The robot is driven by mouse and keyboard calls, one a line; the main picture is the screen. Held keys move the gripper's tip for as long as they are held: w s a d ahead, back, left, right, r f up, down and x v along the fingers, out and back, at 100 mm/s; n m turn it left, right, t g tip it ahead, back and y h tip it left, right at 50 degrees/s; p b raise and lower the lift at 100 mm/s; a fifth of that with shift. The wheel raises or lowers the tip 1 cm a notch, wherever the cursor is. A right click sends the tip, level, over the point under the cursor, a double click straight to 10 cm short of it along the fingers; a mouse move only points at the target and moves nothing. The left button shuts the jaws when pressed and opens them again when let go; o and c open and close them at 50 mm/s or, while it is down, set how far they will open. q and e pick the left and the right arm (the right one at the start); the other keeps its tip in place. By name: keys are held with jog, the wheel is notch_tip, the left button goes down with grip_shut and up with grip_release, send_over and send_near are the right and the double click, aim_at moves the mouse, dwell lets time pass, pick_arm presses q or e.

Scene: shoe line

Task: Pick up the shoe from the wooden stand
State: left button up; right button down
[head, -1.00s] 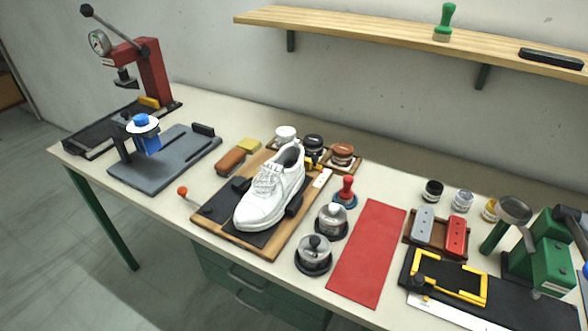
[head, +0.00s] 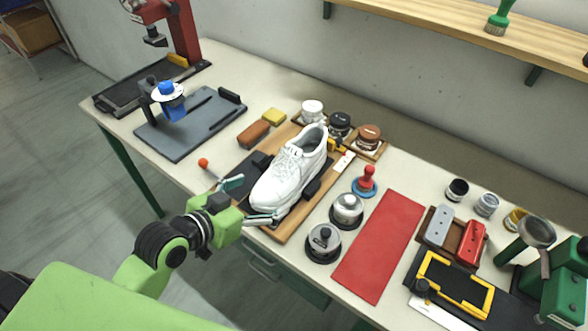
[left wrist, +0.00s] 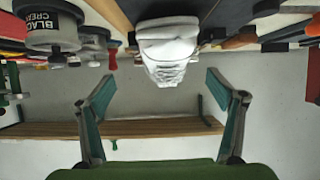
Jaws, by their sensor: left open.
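A white lace-up shoe (head: 289,169) sits on the wooden stand (head: 271,232), on its dark pad between dark side clamps, toe towards the table's front edge. My left gripper (head: 248,199) is open and empty at the toe end of the stand. One finger is left of the toe and the other is near the toe's front; I cannot tell whether it touches. In the left wrist view the shoe (left wrist: 168,45) appears beyond the two spread teal fingers, roughly centred between them. My right gripper is not in view.
Brown and yellow blocks (head: 254,134) lie left of the stand. Several jars (head: 368,137) stand behind it. A red-tipped lever (head: 204,164) is near the gripper.

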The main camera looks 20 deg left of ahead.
aim_at(283, 166)
pick_arm(q)
jog(key=shift+t, duration=0.6)
jog(key=w+r, duration=0.2)
jog(key=w, duration=0.1)
jog(key=shift+w+a+r, duration=0.1)
jog(key=shift+r, duration=0.2)
jog(key=p+x, duration=0.1)
jog(key=x, duration=0.6)
jog(key=shift+f+p, duration=0.1)
jog(key=shift+p, duration=0.2)
jog(key=shift+w+d+f+p, duration=0.3)
jog(key=shift+w+f, duration=0.05)
jog(key=shift+w, duration=0.2)
jog(key=x, duration=0.2)
jog(key=p+x, duration=0.1)
jog(key=x, duration=0.1)
jog(key=shift+f, duration=0.35)
jog(key=shift+a+r, duration=0.1)
jog(key=c, duration=1.5)
